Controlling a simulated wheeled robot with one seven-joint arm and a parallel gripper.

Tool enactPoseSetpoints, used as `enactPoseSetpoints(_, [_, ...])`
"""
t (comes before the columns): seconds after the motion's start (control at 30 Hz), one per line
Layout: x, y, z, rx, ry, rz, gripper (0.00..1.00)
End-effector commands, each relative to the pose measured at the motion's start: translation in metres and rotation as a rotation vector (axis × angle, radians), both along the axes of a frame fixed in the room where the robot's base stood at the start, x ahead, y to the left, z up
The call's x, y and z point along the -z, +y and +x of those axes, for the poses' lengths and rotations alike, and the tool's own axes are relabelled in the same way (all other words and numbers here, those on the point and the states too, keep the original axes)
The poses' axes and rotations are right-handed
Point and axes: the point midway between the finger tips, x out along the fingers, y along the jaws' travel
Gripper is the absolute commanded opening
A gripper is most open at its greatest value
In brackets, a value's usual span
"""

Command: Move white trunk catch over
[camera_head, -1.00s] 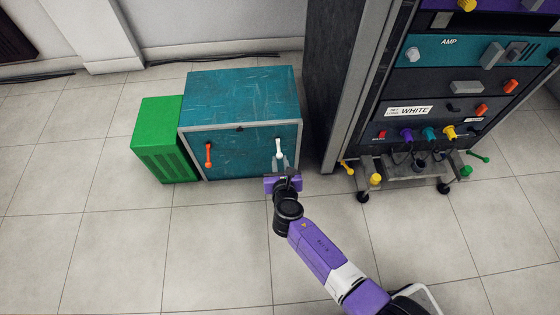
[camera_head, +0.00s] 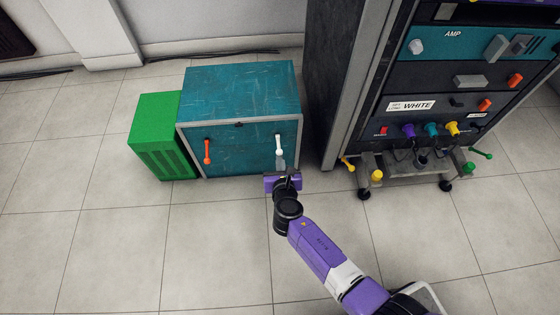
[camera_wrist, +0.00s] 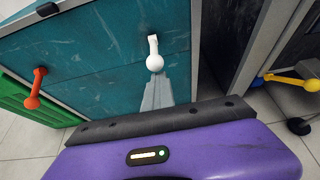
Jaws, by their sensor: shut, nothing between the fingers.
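The white trunk catch (camera_head: 279,145) is a short white lever with a round knob on the right part of the teal trunk's front (camera_head: 240,150). It hangs down from its pivot, knob lowest. In the wrist view the white catch (camera_wrist: 154,60) is at the upper middle. My gripper (camera_head: 280,158) is shut and empty, in front of the trunk's lower right. Its grey fingers (camera_wrist: 157,86) point up at the white knob from just below. I cannot tell whether they touch it.
An orange catch (camera_head: 207,152) hangs down on the trunk's left part. A green box (camera_head: 160,135) stands against the trunk's left side. A tall rack (camera_head: 350,90) with knobs and levers stands close on the right. The tiled floor in front is open.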

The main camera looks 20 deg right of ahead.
Motion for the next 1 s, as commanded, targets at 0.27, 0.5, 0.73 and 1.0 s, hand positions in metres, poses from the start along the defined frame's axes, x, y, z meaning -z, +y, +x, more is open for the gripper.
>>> enactPoseSetpoints(0.27, [0.018,0.000,0.001,0.000,0.000,0.000,0.00])
enactPoseSetpoints(0.5, [0.018,0.000,0.001,0.000,0.000,0.000,0.00])
enactPoseSetpoints(0.73, [0.018,0.000,0.001,0.000,0.000,0.000,0.24])
enactPoseSetpoints(1.0, [0.018,0.000,0.001,0.000,0.000,0.000,0.24])
